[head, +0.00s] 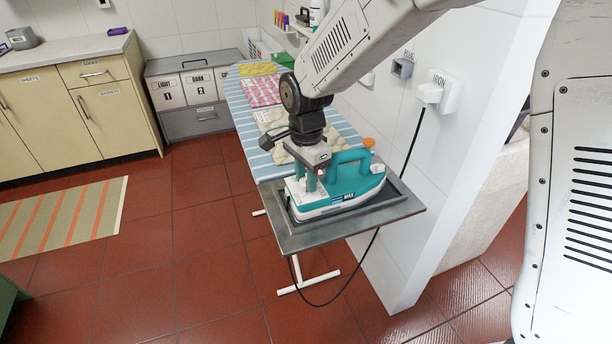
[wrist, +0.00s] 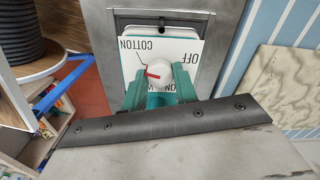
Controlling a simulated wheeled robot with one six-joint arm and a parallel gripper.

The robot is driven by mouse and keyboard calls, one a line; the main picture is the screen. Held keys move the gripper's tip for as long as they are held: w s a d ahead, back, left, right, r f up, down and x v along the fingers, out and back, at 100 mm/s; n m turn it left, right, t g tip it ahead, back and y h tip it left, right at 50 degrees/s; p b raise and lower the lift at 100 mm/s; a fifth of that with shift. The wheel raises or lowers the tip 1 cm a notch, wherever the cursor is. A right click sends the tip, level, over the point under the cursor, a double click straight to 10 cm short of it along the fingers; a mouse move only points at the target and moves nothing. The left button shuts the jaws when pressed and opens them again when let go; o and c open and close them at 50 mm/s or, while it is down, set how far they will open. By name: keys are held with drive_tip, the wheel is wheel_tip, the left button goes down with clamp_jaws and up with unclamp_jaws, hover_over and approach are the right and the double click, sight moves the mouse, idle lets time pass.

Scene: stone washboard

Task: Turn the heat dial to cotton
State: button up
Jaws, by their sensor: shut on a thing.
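The teal and white iron (head: 350,194) rests flat on the grey metal tray at the near end of the ironing board (head: 262,168). My gripper (head: 318,183) points down at the iron's left end. In the wrist view, its two green fingers are shut on the round white heat dial (wrist: 159,72), one on each side. The dial's red mark points left and slightly up in the picture. The white label plate (wrist: 165,52) reads COTTON at upper left of the dial and OFF at upper right, both upside down. Other lettering below the dial is mostly hidden.
Folded cloths (head: 262,92) lie along the board behind the iron. A black cord runs from the wall plug (head: 430,93) down below the tray. The white wall stands close on the right. The red tiled floor (head: 180,240) at left is open.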

idle(0.3)
drive_tip(key=o, duration=1)
wheel_tip(320, 180, up, 8)
drive_tip(key=shift+f, duration=0.1)
